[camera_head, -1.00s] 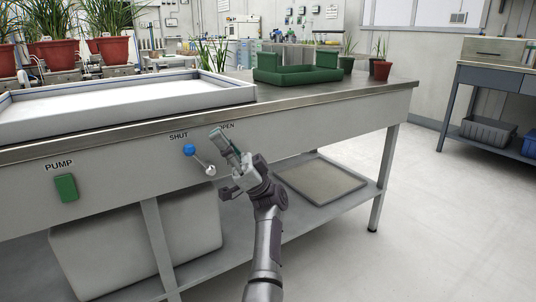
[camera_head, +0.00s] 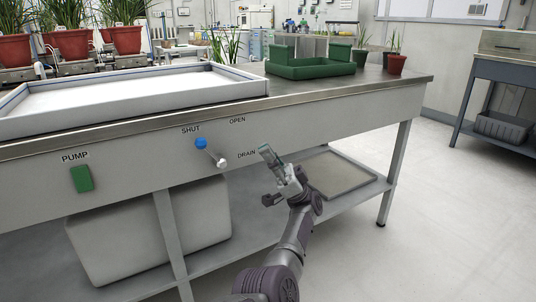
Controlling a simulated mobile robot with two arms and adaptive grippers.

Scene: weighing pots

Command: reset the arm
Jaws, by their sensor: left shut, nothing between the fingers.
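My left gripper (camera_head: 274,192) is shut and empty. It is in front of the bench's front panel, to the right of and below the drain lever, with a clear gap between them. The lever has a blue knob (camera_head: 201,143) just under the SHUT label and a metal end (camera_head: 222,162) to the lower right, left of the DRAIN label. My left arm rises from the bottom of the picture to the gripper. My right gripper is not in view.
The bench (camera_head: 330,115) carries a white tray (camera_head: 140,98), a green tray (camera_head: 310,68) and potted plants. A green PUMP switch (camera_head: 82,179) is on its front panel. A grey bin (camera_head: 150,235) and a flat tray (camera_head: 338,175) are underneath. The floor at right is clear.

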